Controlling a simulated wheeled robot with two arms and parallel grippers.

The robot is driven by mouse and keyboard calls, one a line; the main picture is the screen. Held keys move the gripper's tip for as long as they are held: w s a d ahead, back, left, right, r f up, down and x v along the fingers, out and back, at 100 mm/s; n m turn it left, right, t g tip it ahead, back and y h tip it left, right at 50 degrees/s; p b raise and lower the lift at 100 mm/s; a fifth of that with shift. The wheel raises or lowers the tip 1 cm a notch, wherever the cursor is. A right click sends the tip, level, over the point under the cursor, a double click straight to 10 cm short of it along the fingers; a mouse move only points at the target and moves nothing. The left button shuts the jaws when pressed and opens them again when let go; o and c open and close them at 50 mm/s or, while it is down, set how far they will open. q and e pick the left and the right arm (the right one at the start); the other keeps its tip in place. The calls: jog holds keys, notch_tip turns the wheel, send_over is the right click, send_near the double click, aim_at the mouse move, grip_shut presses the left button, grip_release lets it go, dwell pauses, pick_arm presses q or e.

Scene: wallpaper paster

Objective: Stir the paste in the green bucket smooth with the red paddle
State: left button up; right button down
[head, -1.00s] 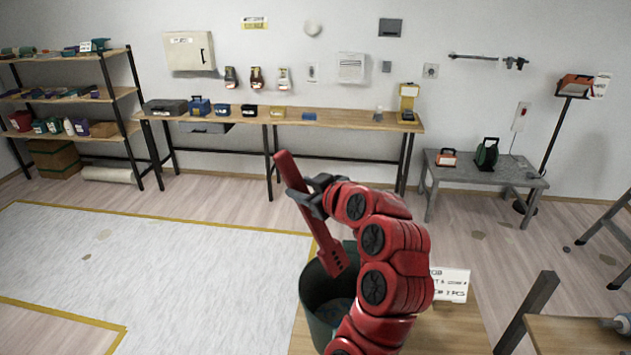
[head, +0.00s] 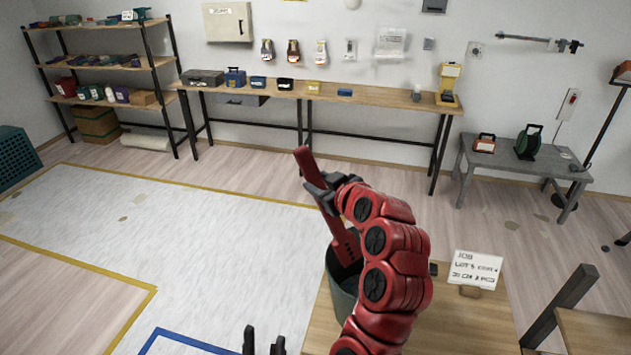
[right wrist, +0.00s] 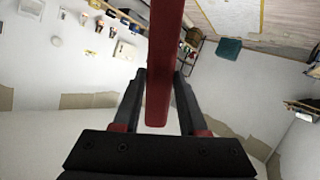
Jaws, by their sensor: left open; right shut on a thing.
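The red paddle (head: 334,222) is tilted, its top leaning left and its lower end at the mouth of the green bucket (head: 341,306). My right gripper (head: 322,188) is shut on the paddle's upper part, above the bucket. The paddle also shows between the fingers in the right wrist view (right wrist: 165,60). The bucket stands on a wooden table, partly hidden by my red right arm. Its inside looks grey and dark; I cannot tell how smooth the paste is. My left gripper (head: 264,341) is open and empty at the bottom edge, left of the bucket.
A job card (head: 475,268) stands on the wooden table (head: 465,325), right of the bucket. A dark post (head: 560,305) rises beyond the table's right side. A long workbench (head: 385,97) and a shelf rack (head: 110,65) stand far back.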

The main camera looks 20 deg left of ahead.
aim_at(348, 247)
jog(key=d+f+b, duration=0.2)
jog(key=f+b, duration=0.3)
jog(key=d+f+b, duration=0.2)
jog(key=f+b, duration=0.3)
jog(key=f, duration=0.1)
jog(key=d+f+b, duration=0.3)
jog(key=f+b, duration=0.2)
jog(key=shift+f, duration=0.3)
jog(key=shift+d+f+b, duration=0.35)
jog(key=shift+f+b, duration=0.45)
jog(key=shift+f, duration=0.1)
jog(key=shift+s, duration=0.1)
jog(key=shift+d, duration=0.1)
